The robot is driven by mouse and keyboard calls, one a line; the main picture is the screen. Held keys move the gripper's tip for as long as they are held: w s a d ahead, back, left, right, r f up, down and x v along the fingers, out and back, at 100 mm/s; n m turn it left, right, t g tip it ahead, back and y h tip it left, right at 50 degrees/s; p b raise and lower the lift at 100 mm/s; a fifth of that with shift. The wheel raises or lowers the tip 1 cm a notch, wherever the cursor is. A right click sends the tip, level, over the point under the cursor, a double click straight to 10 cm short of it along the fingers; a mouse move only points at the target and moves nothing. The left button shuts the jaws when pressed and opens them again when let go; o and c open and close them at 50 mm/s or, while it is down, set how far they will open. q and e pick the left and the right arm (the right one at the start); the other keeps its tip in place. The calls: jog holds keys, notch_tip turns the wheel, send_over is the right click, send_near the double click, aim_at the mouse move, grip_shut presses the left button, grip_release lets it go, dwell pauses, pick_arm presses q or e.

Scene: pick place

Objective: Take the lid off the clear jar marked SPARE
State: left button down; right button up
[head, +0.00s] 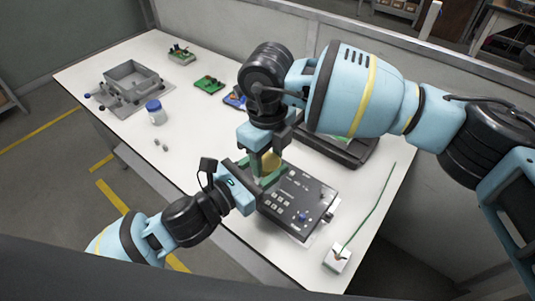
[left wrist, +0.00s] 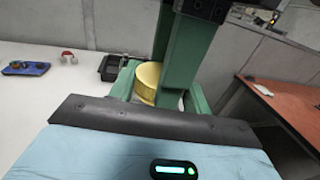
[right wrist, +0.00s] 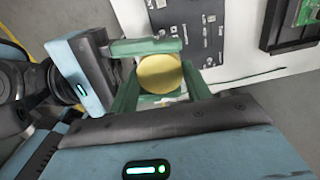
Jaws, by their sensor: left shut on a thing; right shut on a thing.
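A gold lid (head: 271,161) is between my two grippers above the table; it also shows in the left wrist view (left wrist: 148,80) and the right wrist view (right wrist: 160,73). My right gripper (head: 266,158) comes down from above and is shut with its green fingers around the lid. My left gripper (head: 268,178) reaches in from the side, below the right one, and is shut on the jar under the lid. The jar body is hidden by the fingers, and no SPARE mark is readable. Another clear jar with a blue lid (head: 155,112) stands apart at the left.
A dark panel with buttons (head: 297,203) lies just right of my grippers. A black tray (head: 345,150) is behind them. A grey box (head: 130,80), circuit boards (head: 209,85) and a white block with a green cable (head: 337,258) are on the table. The left front table is mostly clear.

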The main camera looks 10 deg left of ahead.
jog(key=shift+w+d, duration=0.1)
dwell(0.8)
jog(key=o, duration=1.1)
jog(key=shift+r, duration=2.25)
jog(key=shift+c, duration=0.2)
jog(key=shift+r+m, duration=1.8)
jog(key=shift+m, duration=0.2)
jog(key=shift+c, duration=0.3)
jog(key=shift+f, duration=0.15)
jog(key=shift+f, duration=3.9)
